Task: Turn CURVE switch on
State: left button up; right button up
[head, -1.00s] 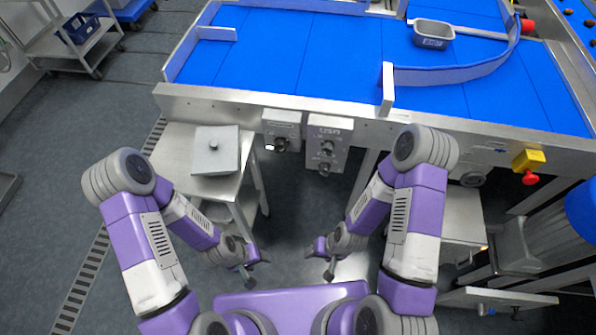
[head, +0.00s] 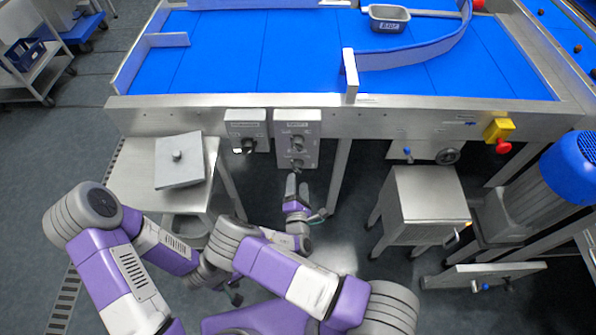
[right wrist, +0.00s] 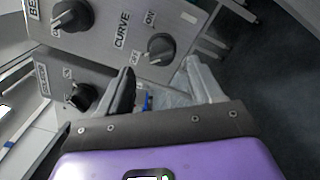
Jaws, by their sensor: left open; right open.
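The CURVE switch (right wrist: 160,47) is a black rotary knob on a grey panel, with OFF and ON printed beside it. Its handle seems to lie toward OFF. In the head view it is the lower knob (head: 297,163) on the right control box (head: 284,128). My right gripper (right wrist: 163,88) is open and empty, its fingers just short of the knob and not visibly touching it. In the head view the right gripper (head: 297,184) is just below that box. My left gripper (head: 235,297) hangs low at the left, partly hidden by my right arm.
Another knob (right wrist: 72,15) sits on the same panel. A separate box with its own knob (right wrist: 80,96) stands beside it. A blue conveyor (head: 230,60) lies above the panels.

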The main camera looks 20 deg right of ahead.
aim_at(298, 172)
jog(key=b+x, duration=0.1)
jog(key=x, duration=0.5)
jog(key=shift+w+d+f, duration=0.1)
jog(key=shift+w, duration=0.1)
jog(key=c, duration=1)
jog(key=shift+c, duration=0.2)
